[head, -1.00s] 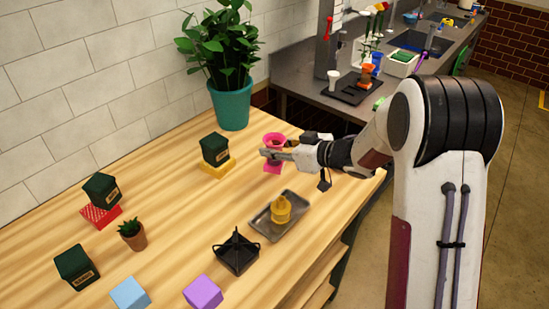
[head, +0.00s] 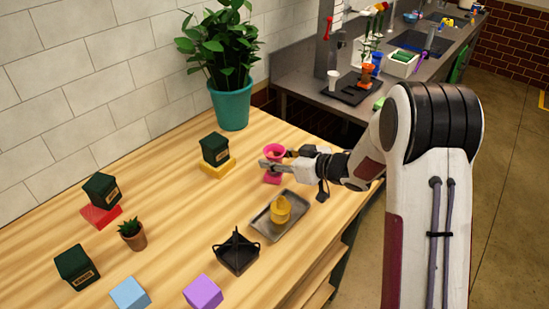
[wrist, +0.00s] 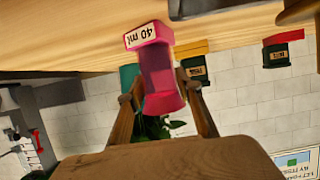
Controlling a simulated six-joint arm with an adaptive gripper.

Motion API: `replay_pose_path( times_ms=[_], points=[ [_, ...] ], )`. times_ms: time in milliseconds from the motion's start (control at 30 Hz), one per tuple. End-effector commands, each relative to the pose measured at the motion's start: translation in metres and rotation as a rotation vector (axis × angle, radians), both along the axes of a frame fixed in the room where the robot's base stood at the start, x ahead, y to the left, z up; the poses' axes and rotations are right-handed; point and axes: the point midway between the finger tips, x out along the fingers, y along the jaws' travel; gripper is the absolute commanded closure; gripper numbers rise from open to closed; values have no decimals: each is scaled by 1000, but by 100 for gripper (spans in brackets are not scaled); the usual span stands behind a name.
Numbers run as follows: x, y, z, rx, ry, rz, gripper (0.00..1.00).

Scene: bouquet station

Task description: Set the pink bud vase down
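A metal tray (head: 262,228) with a yellow vessel (head: 281,209) lies close in front. A green box (head: 214,148) on a yellow block (head: 217,168) stands to the left. A potted plant (head: 232,105) stands behind, a black stand (head: 236,255) nearer.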

Motion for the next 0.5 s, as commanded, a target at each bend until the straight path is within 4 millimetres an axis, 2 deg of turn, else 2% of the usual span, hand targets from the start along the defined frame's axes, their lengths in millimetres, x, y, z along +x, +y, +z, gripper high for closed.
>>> replay_pose_path(
  times_ms=[500],
  points=[
    [0,0,4,-1,-2,0,54]
  ],
)
